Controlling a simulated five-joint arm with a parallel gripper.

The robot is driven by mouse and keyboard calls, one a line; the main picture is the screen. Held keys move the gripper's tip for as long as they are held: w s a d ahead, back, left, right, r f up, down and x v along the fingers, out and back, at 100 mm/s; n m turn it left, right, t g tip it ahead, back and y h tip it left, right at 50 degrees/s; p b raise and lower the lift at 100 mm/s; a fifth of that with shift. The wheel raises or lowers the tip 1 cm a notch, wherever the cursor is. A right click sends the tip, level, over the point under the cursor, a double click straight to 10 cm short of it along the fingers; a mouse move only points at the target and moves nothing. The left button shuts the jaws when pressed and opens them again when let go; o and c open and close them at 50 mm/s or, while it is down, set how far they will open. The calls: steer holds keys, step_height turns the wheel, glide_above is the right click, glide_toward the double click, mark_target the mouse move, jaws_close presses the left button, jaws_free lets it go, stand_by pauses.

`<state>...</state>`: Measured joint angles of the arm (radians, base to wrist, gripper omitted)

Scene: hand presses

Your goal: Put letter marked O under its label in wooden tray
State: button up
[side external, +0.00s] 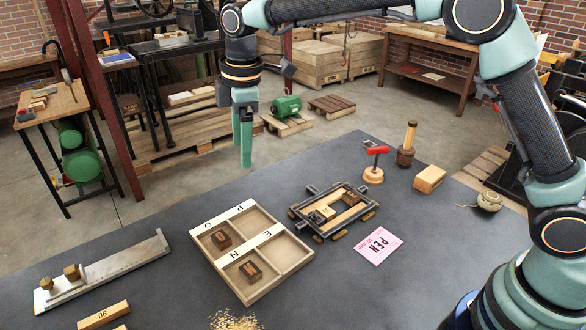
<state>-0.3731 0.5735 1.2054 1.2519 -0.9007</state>
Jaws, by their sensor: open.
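The wooden tray (206,257) lies on the dark table, with four compartments and white label strips. The strip along its far side reads O (207,224) and P (240,208); the middle strip reads N and E. One small brown block (221,239) lies in the O compartment, and another brown block (251,271) lies in the N compartment. The P and E compartments look empty. The faces of the blocks are too small to read, so I cannot tell which is the letter O. My gripper (243,164) hangs empty, pointing down, high in the picture beyond the tray, its fingers open.
A metal frame (315,226) right of the tray holds small blocks. A pink PEN card (377,246), a red-handled tool (374,172) and a wooden block (430,179) lie further right. A metal composing stick (110,271) lies at left. Table between is clear.

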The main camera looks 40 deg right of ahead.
steer(key=s+d+r+m+t, duration=0.1)
steer(key=s+d+r+m, duration=0.4)
steer(key=d, duration=0.3)
steer(key=s+d+f+m+t, duration=0.1)
steer(key=s+d+m, duration=0.3)
steer(key=s, duration=0.3)
steer(key=s+d+m+t, duration=0.2)
steer(key=s+d+m, duration=0.3)
steer(key=s+d, duration=0.2)
steer(key=shift+s+f+m, duration=0.3)
steer(key=shift+s+f, duration=0.05)
steer(key=shift+s, duration=0.3)
